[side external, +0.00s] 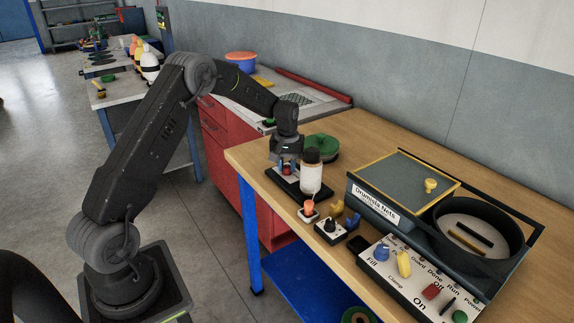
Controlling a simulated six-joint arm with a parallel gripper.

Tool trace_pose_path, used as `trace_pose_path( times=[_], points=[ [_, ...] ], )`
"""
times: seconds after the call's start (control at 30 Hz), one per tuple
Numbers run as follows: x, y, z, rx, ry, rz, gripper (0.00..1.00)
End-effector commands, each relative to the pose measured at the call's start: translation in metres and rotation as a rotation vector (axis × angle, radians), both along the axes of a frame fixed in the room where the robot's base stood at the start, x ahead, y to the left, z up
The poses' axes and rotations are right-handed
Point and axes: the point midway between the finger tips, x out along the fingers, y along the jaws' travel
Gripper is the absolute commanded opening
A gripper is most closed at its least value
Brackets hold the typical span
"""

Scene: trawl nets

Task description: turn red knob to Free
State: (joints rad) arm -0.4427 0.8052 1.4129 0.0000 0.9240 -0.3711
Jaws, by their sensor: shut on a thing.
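My gripper (287,168) points down over the far left part of the wooden bench. It is shut on a small red knob (287,171), which shows only partly between the fingers. The knob sits on a low black base (296,187) on the bench. The knob's pointing direction and any "Free" mark are hidden or too small to read.
A white bottle with a dark cap (311,178) stands close right of my gripper, and a green round thing (321,147) lies behind. Small knob boxes (331,232) stand nearer the front. A control panel (408,288) and a black-framed machine (373,213) fill the right.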

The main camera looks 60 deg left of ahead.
Motion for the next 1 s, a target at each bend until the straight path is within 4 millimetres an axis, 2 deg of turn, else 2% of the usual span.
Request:
trace_pose_path(
  times=[0.43, 1.0],
  points=[
    [0.0006, 0.0001, 0.0006, 0.000, -0.003, 0.301, 0.03],
    [0.0006, 0.0002, 0.0006, 0.000, -0.003, 0.381, 0.03]
  ],
)
